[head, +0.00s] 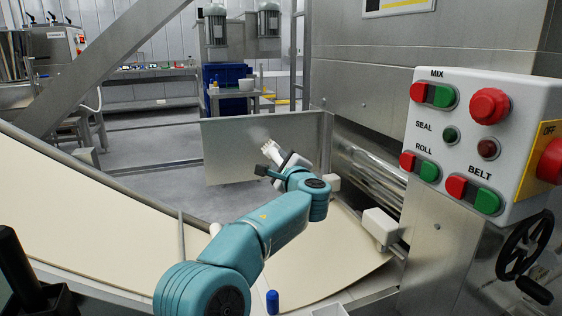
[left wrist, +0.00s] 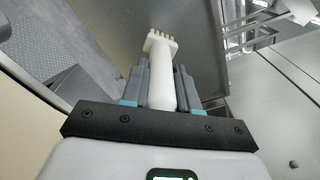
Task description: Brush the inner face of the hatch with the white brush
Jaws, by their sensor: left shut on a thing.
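The hatch (head: 222,155) is a flat grey metal panel standing open beside the steel rollers, its broad face towards me in the head view. A pale smudge (head: 259,133) shows on that face near the brush. My left gripper (head: 284,163) is in front of the hatch's lower right part. It is shut on the handle of the white brush (head: 270,148). In the left wrist view the white brush (left wrist: 161,75) points away from the fingers, bristles at the far end, with the hatch (left wrist: 203,62) behind. I cannot tell whether the bristles touch it. My right gripper is out of view.
A cream belt (head: 120,235) runs below my arm to the steel rollers (head: 365,175). A control box (head: 460,130) with red and green buttons and a black handwheel (head: 525,245) stand at the right. A white block (head: 380,228) sits at the belt's right edge.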

